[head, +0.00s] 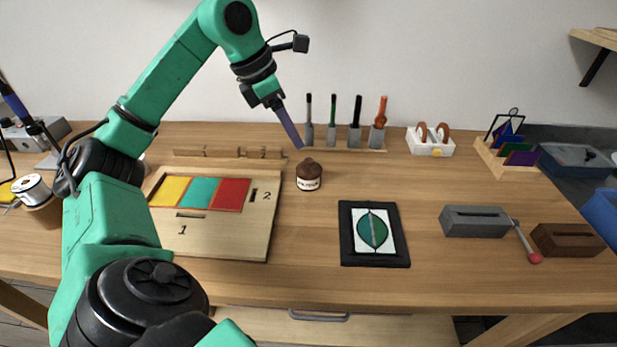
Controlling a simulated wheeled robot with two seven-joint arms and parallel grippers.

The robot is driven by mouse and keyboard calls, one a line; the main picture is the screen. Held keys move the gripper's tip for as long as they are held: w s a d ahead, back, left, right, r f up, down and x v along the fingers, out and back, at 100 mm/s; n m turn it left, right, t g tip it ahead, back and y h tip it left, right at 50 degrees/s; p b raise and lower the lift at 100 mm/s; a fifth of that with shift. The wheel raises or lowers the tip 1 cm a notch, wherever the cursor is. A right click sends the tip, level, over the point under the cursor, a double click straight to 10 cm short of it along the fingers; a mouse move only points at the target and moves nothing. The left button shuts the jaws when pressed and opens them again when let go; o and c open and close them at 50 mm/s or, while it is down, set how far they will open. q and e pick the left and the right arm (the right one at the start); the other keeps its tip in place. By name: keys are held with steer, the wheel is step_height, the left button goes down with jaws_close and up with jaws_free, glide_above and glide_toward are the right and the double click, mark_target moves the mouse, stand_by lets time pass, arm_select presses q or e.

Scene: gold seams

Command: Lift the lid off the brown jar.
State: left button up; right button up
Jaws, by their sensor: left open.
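The brown jar (308,184) stands upright on the table in the middle of the head view, with a pale label on its front. Its brown lid (309,165) sits on top of it. My left gripper (299,146) points down just above and slightly left of the lid, with its purple fingers seen edge-on. It is open and holds nothing that I can see. A gap or contact between fingertips and lid is hard to judge. My right gripper is not in view.
A wooden board (225,240) with yellow, teal and red tiles lies left of the jar. Several upright tools in holders (355,138) stand behind it. A black-framed leaf picture (374,234) lies in front right. A grey block (474,221) is farther right. The table between is clear.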

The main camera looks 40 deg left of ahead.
mark_target(308, 159)
arm_select(q)
steer(key=b+x, duration=0.1)
steer(key=x, duration=0.7)
steer(key=shift+w+f, duration=0.15)
steer(key=shift+w, duration=0.05)
jaws_close()
